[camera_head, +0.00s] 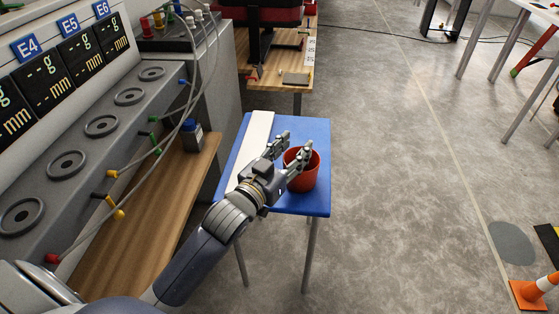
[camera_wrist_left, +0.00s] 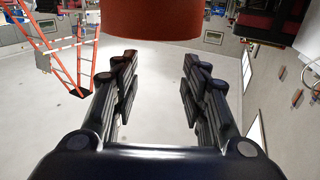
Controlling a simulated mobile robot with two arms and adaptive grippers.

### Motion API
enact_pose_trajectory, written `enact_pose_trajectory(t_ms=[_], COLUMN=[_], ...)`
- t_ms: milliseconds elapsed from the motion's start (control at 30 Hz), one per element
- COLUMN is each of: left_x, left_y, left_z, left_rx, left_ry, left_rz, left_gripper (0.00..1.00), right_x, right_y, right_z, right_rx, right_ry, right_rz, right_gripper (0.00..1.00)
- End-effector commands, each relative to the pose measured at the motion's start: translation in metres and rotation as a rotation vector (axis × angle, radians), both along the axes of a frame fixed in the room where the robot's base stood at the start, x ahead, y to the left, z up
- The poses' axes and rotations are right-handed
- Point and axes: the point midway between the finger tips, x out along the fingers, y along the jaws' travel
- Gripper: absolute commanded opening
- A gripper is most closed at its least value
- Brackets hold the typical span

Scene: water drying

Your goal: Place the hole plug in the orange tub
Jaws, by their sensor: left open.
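The orange tub (camera_head: 303,182), a reddish-orange round bucket, stands upright on the blue stool-like table. My left gripper (camera_head: 295,143) is open, with its fingers at the tub's left and far rim and partly covering its mouth. Whether they touch the rim I cannot tell. In the left wrist view the tub (camera_wrist_left: 150,18) fills the top middle, beyond the open, empty left gripper (camera_wrist_left: 160,58). I cannot make out the hole plug in either view; the tub's inside is mostly hidden. My right gripper is not in view.
The blue table (camera_head: 318,135) carries a white strip (camera_head: 249,145) along its left side. A grey console with several round ports (camera_head: 101,126) and hanging cables stands left, above a wooden shelf (camera_head: 150,220) with a blue-capped bottle (camera_head: 191,134). The floor right of the table is clear.

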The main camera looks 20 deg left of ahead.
Motion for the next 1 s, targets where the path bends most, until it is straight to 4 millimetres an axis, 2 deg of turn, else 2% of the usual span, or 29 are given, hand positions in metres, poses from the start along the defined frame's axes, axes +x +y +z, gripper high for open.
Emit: enact_pose_trajectory(t_ms=[200,400,600,1000], left_x=[-0.035,-0.054,-0.06,-0.06], left_y=[0.006,0.009,0.01,0.01], left_z=[0.0,0.0,0.001,0.0], left_rx=[0.0,0.0,0.001,0.0], left_ry=[0.002,0.001,-0.001,-0.001], left_rz=[0.0,0.0,0.0,0.0], left_gripper=[0.41,0.41,0.41,0.41], right_x=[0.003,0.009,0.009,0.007], right_y=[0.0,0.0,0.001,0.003], right_z=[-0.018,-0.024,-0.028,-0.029], right_rx=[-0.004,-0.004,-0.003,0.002], right_ry=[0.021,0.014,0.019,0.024], right_rz=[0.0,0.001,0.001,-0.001], right_gripper=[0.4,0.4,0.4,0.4])
